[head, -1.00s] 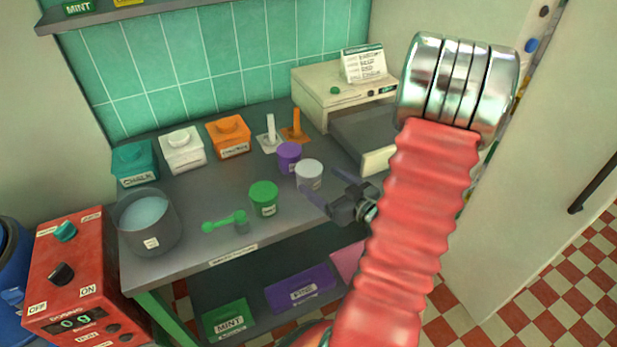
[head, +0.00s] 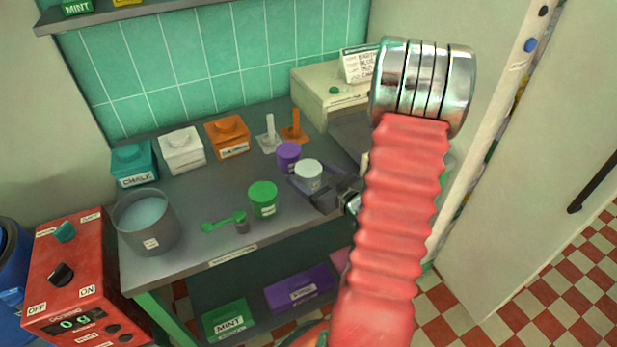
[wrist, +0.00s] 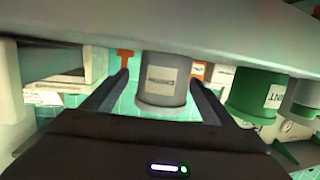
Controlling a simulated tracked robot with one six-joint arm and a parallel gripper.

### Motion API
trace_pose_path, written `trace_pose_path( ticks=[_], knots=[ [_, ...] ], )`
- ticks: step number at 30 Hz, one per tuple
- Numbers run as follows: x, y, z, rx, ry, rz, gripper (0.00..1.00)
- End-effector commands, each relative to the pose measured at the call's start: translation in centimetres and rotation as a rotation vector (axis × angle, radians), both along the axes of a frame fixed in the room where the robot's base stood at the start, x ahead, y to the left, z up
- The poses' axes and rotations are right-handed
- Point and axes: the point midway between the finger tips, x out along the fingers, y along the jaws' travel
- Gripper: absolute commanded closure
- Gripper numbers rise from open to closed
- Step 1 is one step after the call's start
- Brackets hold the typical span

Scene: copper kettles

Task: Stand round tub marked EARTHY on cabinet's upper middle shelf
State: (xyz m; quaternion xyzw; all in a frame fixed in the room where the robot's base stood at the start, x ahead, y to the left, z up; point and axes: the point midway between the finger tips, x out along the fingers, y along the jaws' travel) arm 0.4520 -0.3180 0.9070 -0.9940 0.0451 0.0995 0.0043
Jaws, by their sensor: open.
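A round tub with a white lid (head: 308,173) stands on the grey bench, between a purple-lidded tub and a green-lidded tub. Its label is too small to read in the head view. In the wrist view the grey tub (wrist: 162,90) hangs upside down in the picture, its label blurred. My gripper (head: 316,186) is open and low at the bench, its fingers on either side of this tub. In the wrist view my gripper (wrist: 160,84) has a finger on each side, with visible gaps. A tall pale cabinet (head: 535,130) stands at the right; its shelves are not clearly visible.
The green tub (head: 263,198) and purple tub (head: 288,156) stand close by. A green scoop (head: 222,223) lies left, near a grey pot (head: 146,222). A cream machine (head: 325,98) is behind. Chequered floor (head: 480,318) is free at the right.

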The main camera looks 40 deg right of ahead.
Motion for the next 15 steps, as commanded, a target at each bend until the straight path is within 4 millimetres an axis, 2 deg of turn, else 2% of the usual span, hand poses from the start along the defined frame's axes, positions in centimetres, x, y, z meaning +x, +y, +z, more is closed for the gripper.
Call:
trace_pose_path(
  ticks=[9,15],
  knots=[
    [3.7,0.1,-1.0,0.001,0.001,0.004,0.21],
    [4.2,0.0,-1.1,0.0,0.0,0.002,0.21]
  ],
)
